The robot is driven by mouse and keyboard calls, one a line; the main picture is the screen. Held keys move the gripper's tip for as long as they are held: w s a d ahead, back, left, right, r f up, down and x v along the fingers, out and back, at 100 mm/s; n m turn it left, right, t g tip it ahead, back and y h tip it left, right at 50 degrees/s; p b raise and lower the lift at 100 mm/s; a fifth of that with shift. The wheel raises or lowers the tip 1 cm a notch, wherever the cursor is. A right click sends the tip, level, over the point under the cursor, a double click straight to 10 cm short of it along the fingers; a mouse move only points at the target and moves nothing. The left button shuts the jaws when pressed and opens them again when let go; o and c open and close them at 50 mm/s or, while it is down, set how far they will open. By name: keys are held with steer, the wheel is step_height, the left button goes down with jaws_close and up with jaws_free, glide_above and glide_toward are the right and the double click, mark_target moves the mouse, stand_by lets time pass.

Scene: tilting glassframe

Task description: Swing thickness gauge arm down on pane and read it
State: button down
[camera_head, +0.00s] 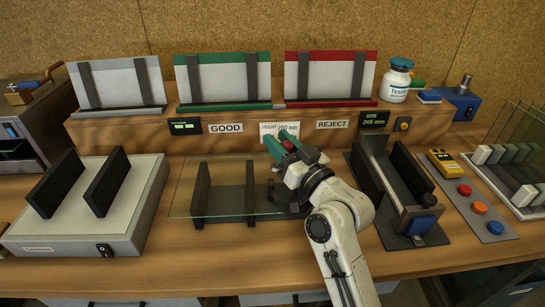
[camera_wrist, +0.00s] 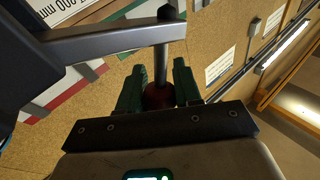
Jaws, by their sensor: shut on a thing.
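A clear glass pane (camera_head: 228,203) lies flat across two black rests (camera_head: 201,190) in the middle of the bench. My gripper (camera_head: 279,147) is over the pane's right back part, its green fingers shut on a red knob (camera_head: 288,145). In the wrist view the red knob (camera_wrist: 158,97) sits between my green fingertips (camera_wrist: 159,85). A dark rod joins it to the grey metal gauge arm (camera_wrist: 115,41). In the head view my gripper and arm hide most of the gauge. I cannot tell whether the gauge touches the pane.
A green-edged GOOD rack (camera_head: 223,78) and a red-edged REJECT rack (camera_head: 330,76) stand behind. A display reading SIZE 265 mm (camera_head: 374,118) is on the ledge. A black-walled fixture (camera_head: 395,190) stands close on the right, a grey two-pad device (camera_head: 90,215) on the left.

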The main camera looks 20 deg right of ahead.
steer(key=shift+s+d+m, duration=0.1)
steer(key=shift+d+m, duration=0.15)
steer(key=shift+m, duration=0.15)
steer(key=c, duration=0.8)
jaws_free()
steer(key=shift+r, duration=0.1)
steer(key=shift+b+v, duration=1.4)
steer(key=shift+v, duration=4)
